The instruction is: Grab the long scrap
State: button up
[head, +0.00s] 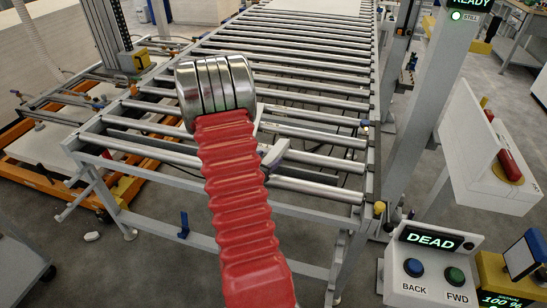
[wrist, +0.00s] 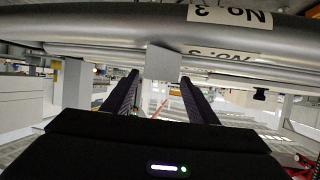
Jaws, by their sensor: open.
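A plain light-grey rectangular piece (wrist: 163,62) shows in the wrist view, in front of the rollers and between my fingertips in the picture. It may be the end of the long scrap; its length is hidden, and I cannot tell for sure. My gripper (wrist: 160,79) is open, with one dark finger on each side below the piece. I see no contact between the fingers and the piece. In the head view, my red arm and metal wrist cover much of the near rollers, and no long scrap can be made out clearly.
A roller conveyor (head: 320,186) fills the middle of the head view. A roller marked No. 3 (wrist: 120,25) crosses close above my fingers in the wrist view. A control box (head: 432,262) reading DEAD stands at right, near a grey post (head: 425,110).

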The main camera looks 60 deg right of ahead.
aim_at(271, 156)
jog(key=shift+x, duration=2.55)
jog(key=shift+r, duration=0.1)
jog(key=c, duration=1.3)
jog(key=shift+r, duration=0.1)
jog(key=shift+r, duration=4.95)
